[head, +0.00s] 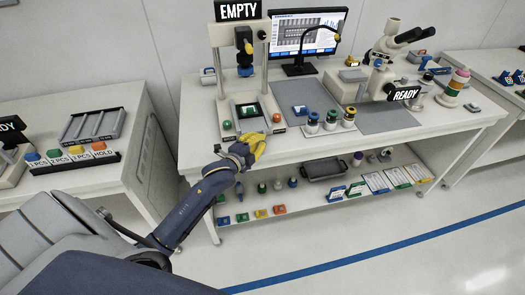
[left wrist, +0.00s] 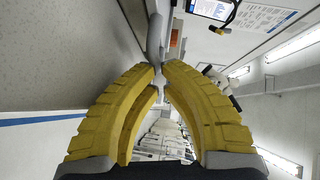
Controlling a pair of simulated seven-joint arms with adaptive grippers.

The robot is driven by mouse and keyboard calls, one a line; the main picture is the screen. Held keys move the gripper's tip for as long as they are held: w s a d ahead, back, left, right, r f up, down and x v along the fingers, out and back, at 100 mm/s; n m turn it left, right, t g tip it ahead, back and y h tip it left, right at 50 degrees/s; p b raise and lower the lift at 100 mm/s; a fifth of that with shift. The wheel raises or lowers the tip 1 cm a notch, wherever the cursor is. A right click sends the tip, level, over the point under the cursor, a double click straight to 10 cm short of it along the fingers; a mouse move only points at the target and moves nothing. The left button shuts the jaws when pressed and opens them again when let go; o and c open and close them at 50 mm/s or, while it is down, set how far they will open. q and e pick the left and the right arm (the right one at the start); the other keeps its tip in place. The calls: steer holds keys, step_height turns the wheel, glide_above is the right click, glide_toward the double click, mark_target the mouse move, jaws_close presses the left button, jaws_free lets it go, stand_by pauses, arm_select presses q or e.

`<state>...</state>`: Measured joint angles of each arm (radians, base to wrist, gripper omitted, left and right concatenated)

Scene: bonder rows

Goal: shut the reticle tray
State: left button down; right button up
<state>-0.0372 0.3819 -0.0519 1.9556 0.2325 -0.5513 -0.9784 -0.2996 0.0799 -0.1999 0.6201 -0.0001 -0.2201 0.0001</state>
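The reticle tray (head: 259,127) is at the foot of the machine under the EMPTY sign, drawn out toward the table's front edge. A green-framed square (head: 249,109) lies just behind it. My left gripper (head: 258,148) is at the tray's front, its yellow fingers hiding part of it. In the left wrist view, the fingertips (left wrist: 160,70) come together on a grey curved handle (left wrist: 155,36), with a little of it showing between them. My right gripper is in neither view.
A green button (head: 227,125) and an orange one (head: 277,118) flank the tray. Spools (head: 312,122) stand to the right on the table (head: 400,128). A lower shelf (head: 330,200) holds small parts. A side bench (head: 60,165) is at left.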

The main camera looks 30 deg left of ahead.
mark_target(262, 129)
arm_select(q)
steer(key=shift+w+a, duration=1.25)
steer(key=shift+w, duration=0.1)
